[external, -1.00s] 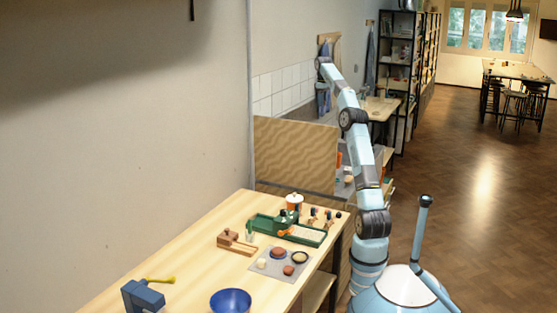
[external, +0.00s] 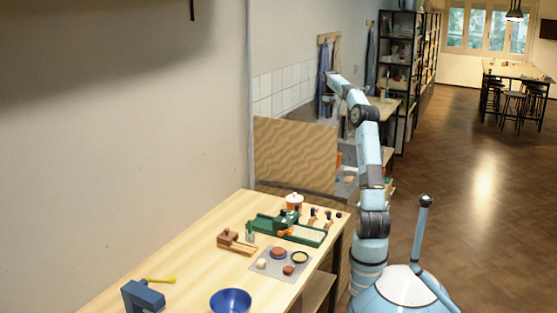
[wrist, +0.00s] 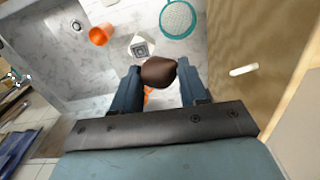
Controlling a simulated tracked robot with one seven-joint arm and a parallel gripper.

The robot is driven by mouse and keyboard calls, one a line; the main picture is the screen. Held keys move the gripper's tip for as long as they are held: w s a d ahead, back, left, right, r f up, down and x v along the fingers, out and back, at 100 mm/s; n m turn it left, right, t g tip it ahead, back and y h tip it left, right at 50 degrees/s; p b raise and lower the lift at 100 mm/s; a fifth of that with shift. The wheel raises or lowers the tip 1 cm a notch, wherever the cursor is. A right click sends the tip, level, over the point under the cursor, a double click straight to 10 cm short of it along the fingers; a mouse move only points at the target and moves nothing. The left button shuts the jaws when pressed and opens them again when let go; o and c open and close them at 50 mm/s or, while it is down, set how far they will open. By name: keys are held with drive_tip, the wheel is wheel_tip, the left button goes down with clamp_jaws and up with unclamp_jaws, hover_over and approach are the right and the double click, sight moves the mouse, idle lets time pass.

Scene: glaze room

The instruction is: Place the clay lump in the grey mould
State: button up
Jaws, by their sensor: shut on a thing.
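A dark brown clay lump (wrist: 159,72) is held between the two fingers of my gripper (wrist: 160,88) in the wrist view. The fingers are shut on its sides. Beyond it is a pale block with a square grey centre (wrist: 141,47), which may be the grey mould; the lump partly overlaps its lower edge in the picture. The lump appears above the basin floor, apart from the block. In the external view my gripper and the lump cannot be made out near the wooden panel.
The wrist view shows a pale marbled basin (wrist: 75,60) with an orange cup (wrist: 101,35) and a teal sieve (wrist: 179,19). Something orange is partly hidden below the lump. A wooden panel (external: 296,155) borders the basin. The near bench holds a blue bowl (external: 231,300) and green tool (external: 300,232).

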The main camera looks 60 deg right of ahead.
wheel_tip(320, 180, down, 18)
drive_tip(key=w+d+f, duration=0.9)
drive_tip(key=shift+w+d+f, duration=0.2)
drive_tip(key=shift+w+f, duration=0.05)
drive_tip(key=shift+w+d+f, duration=0.25)
drive_tip(key=shift+w+f, duration=0.05)
drive_tip(key=shift+f, duration=0.2)
wheel_tip(320, 180, down, 2)
drive_tip(key=shift+s+f, duration=0.1)
drive_tip(key=shift+f, duration=0.1)
drive_tip(key=shift+s+a+f, duration=0.1)
drive_tip(key=shift+f, duration=0.25)
drive_tip(key=shift+s+a+f, duration=0.1)
drive_tip(key=shift+s+f, duration=0.1)
drive_tip(key=shift+f, duration=0.45)
drive_tip(key=o, duration=1)
drive_tip(key=shift+o, duration=0.3)
wheel_tip(320, 180, up, 9)
drive_tip(key=shift+w, duration=0.3)
